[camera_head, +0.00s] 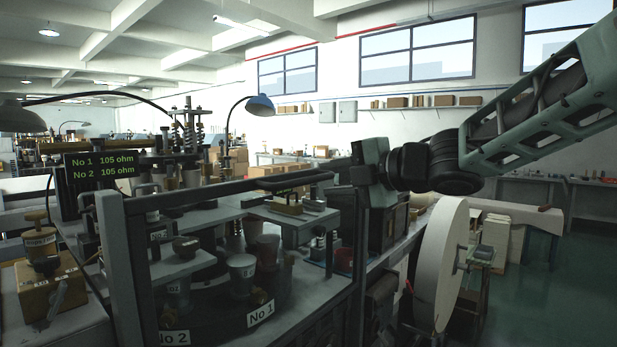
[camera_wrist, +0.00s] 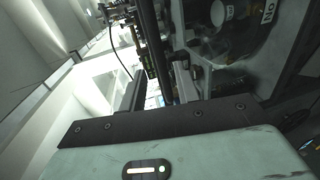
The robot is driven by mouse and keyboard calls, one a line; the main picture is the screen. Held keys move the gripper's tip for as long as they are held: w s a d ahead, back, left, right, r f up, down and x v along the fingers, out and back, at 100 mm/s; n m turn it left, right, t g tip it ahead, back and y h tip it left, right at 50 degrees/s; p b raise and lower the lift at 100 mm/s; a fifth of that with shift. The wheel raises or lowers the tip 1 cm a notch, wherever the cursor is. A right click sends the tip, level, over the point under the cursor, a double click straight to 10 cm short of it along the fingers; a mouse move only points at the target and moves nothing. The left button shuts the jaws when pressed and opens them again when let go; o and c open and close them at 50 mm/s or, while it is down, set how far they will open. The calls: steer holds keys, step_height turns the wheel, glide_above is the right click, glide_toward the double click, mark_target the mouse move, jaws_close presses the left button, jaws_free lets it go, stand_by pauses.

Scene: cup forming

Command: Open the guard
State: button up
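The guard (camera_head: 128,262) is a dark upright frame across the front of the forming machine. Its left post, its top rail and a right post beneath my gripper show, and the machine is visible through it. My gripper (camera_head: 328,178) reaches in from the right, level with the top rail at its right end. In the wrist view, my gripper (camera_wrist: 158,88) has its two dark fingers apart, with background showing between them. A long dark rail of the guard (camera_wrist: 150,40) runs up the picture from between or just beyond the fingers. Whether they touch it cannot be told.
Behind the guard are several cups (camera_head: 242,272) on a dark round table with number labels. A display (camera_head: 98,171) stands at the left. A large pale wheel (camera_head: 440,262) stands right of the machine, below my arm. The floor (camera_head: 560,270) at the right looks clear.

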mark_target(311, 181)
steer(key=p+x, duration=0.1)
steer(key=x, duration=0.5)
steer(key=shift+w+a, duration=0.25)
steer(key=shift+a, duration=0.05)
steer(key=shift+f, duration=0.1)
jaws_close()
